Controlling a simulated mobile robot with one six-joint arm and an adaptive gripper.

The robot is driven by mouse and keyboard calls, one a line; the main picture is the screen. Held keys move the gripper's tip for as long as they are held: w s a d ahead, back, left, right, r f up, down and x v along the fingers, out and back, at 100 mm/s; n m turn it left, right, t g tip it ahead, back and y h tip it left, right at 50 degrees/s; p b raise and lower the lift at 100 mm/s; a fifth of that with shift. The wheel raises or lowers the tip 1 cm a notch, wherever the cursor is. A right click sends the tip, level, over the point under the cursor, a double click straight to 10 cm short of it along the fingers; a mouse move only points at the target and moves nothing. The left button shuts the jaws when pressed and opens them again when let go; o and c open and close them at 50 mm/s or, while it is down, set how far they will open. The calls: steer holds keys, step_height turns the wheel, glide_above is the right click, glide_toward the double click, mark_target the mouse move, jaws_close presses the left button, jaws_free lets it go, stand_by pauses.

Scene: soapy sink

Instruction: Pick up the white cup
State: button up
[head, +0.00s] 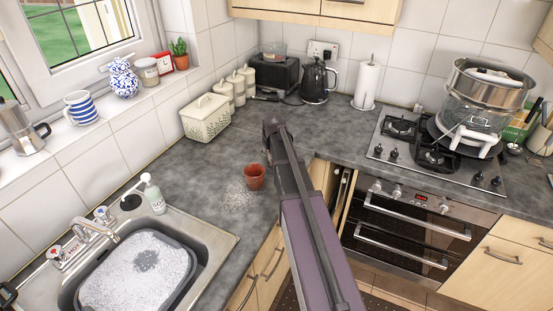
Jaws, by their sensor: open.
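I see no plain white cup for certain. A blue-and-white striped mug (80,107) stands upright on the window sill at the left. A small terracotta-coloured pot (254,177) stands on the grey worktop, just left of my arm. My dark and purple arm reaches up from the bottom centre over the worktop. I can make out no gripper fingers, so my gripper does not show. White suds (140,275) fill the grey basin (205,262) in the sink; anything under them is hidden.
A soap bottle (153,195) and tap (95,228) stand by the sink. A white bread bin (206,118), canisters (236,86), black kettle (315,82) and paper roll (368,83) line the back. A steamer (487,95) stands on the hob (398,158).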

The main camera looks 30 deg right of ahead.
steer(key=shift+b+x, duration=2.4)
steer(key=shift+x, duration=0.2)
steer(key=shift+w, duration=0.15)
steer(key=shift+r, duration=0.1)
jaws_close()
